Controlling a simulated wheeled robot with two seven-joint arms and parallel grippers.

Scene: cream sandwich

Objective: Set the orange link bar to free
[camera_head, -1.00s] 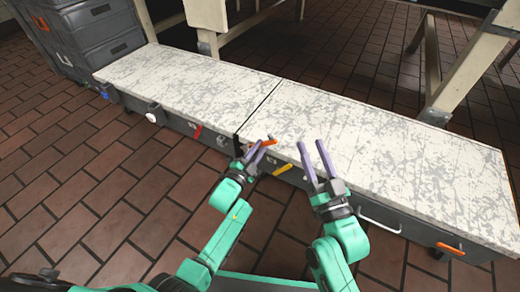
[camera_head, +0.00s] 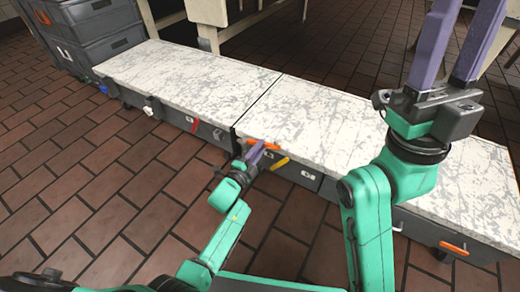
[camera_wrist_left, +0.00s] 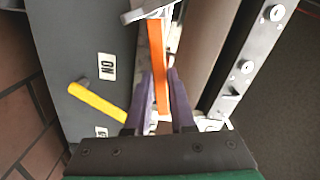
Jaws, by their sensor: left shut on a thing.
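The orange link bar (camera_head: 264,146) is on the front edge near the seam between the two speckled platforms. In the left wrist view the link bar (camera_wrist_left: 157,55) is a long orange strip running up between my purple fingers to a grey bracket. My left gripper (camera_head: 258,152) is at the bar and shut on it; the fingers (camera_wrist_left: 161,95) lie on either side of it. The fingers partly hide the bar's near end. My right gripper (camera_head: 462,35) is raised over the right platform, with its fingers apart and nothing between them.
A yellow lever (camera_head: 280,163) sits just right of the left gripper, beside small white labels (camera_wrist_left: 107,66). A red lever (camera_head: 195,126) is on the left platform (camera_head: 190,75). Grey crates (camera_head: 95,35) stand at the far left. The platform tops are clear.

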